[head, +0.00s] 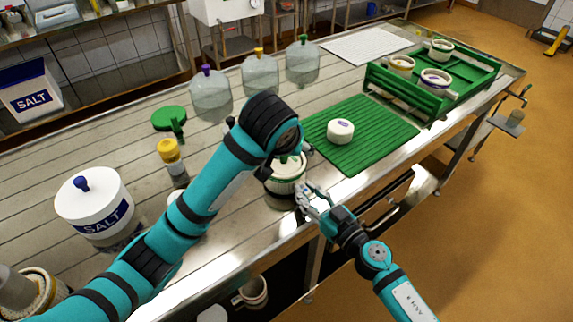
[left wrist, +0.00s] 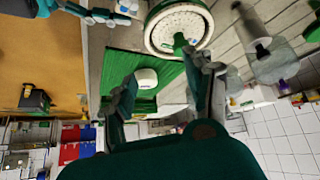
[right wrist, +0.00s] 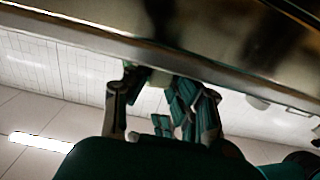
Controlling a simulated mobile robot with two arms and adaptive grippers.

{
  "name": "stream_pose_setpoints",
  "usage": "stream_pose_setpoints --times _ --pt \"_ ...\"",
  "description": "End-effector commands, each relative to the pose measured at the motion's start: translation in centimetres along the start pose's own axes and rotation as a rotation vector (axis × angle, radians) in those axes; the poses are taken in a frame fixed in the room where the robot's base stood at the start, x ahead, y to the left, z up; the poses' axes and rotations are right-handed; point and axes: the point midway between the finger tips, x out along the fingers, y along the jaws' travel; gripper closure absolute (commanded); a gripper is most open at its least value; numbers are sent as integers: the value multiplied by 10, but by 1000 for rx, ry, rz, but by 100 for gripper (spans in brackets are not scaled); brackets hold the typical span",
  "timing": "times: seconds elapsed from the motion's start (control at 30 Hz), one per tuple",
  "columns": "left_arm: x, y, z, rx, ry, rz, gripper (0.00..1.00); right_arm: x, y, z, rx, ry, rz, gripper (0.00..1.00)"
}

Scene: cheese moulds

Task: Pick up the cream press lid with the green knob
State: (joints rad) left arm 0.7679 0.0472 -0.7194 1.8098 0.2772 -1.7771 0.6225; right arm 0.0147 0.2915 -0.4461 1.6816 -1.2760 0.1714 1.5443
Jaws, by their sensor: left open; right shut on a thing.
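The cream press lid (head: 289,169) with the green knob sits on a mould (head: 285,200) near the table's front edge. In the left wrist view the lid (left wrist: 166,28) is a pale disc with its green knob (left wrist: 180,41) facing the camera. My left gripper (left wrist: 165,75) is open, with one fingertip close to the knob and nothing held between the fingers. In the head view my left arm hides most of this gripper and part of the lid. My right gripper (head: 304,193) is shut at the mould's right side; its exact hold is hard to see.
Clear jars (head: 260,75) stand behind. A salt tub (head: 93,205) and a yellow-capped bottle (head: 171,157) stand left.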

Motion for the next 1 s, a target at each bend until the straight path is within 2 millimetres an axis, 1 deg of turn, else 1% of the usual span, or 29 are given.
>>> stream_pose_setpoints --times 0.03,0.1,0.3,0.37,0.47,0.6,0.7,0.8,0.93,1.0 --pt "-5 -5 -10 -1 -36 -17 47 0 1 0 0 0 2 100" --pt "-12 -11 -17 -11 -95 -31 47 0 1 0 0 0 2 100" --pt "-30 -24 -28 -40 -207 -70 47 0 1 0 0 0 2 100" --pt "-30 -26 -28 -47 -223 -76 47 0 1 0 0 0 2 100" --pt "-21 -29 -25 -52 -237 -81 47 0 1 0 0 0 2 100" --pt "4 -30 -19 -51 -238 -80 47 0 1 0 0 0 2 100" --pt "19 -31 -16 -50 -235 -79 47 0 1 0 0 0 2 100" --pt "28 -31 -14 -50 -233 -79 47 0 0 0 0 -1 2 100" --pt "36 -32 -13 -50 -233 -78 47 0 0 0 0 -1 2 100" --pt "45 -33 -11 -50 -235 -80 47 0 0 0 0 -1 1 100"
